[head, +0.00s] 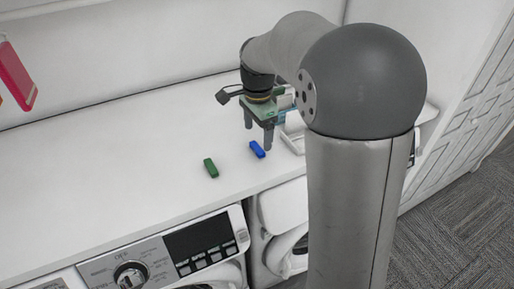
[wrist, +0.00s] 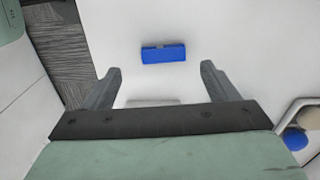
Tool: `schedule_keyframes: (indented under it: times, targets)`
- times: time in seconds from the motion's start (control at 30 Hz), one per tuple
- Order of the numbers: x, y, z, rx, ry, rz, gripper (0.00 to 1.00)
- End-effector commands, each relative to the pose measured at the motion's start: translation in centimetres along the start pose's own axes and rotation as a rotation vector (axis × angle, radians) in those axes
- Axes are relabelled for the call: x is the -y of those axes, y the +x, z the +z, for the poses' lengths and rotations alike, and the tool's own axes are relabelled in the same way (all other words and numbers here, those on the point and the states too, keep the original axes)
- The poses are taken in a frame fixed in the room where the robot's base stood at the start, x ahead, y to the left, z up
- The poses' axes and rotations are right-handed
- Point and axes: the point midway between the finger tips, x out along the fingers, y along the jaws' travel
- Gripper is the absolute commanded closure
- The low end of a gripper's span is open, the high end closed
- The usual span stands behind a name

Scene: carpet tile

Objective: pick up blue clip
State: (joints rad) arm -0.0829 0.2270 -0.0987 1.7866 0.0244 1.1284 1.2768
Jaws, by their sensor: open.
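The blue clip (head: 257,149) lies on the white countertop in the head view, just in front of my gripper. It also shows in the wrist view (wrist: 163,53) as a small blue bar lying crosswise, beyond the fingertips and roughly centred between them. My gripper (head: 258,138) points down above the counter with its two grey fingers apart. In the wrist view my gripper (wrist: 161,70) is open and nothing is between the fingers.
A green clip (head: 211,168) lies on the counter left of the blue clip. A white tray (head: 293,140) stands right of my gripper, partly hidden by my arm. The counter's front edge is close, above a washing machine (head: 165,262). The counter's left side is clear.

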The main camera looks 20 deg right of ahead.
Motion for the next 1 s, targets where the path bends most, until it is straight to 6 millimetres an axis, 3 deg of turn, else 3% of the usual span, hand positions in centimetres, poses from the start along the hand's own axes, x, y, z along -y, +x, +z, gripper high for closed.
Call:
schedule_keyframes:
  times: [0.3,0.6,0.63,0.8,1.0]
  targets:
    - [0.4,4.2,-0.1,0.001,0.0,0.003,0.2]
    - [0.5,5.0,-0.1,0.0,0.0,0.0,0.2]
    - [0.5,5.0,-0.1,0.0,0.0,0.0,0.23]
    - [0.5,4.9,-0.1,0.0,0.0,0.0,0.67]
    - [0.5,4.9,-0.1,0.0,0.0,0.0,0.68]
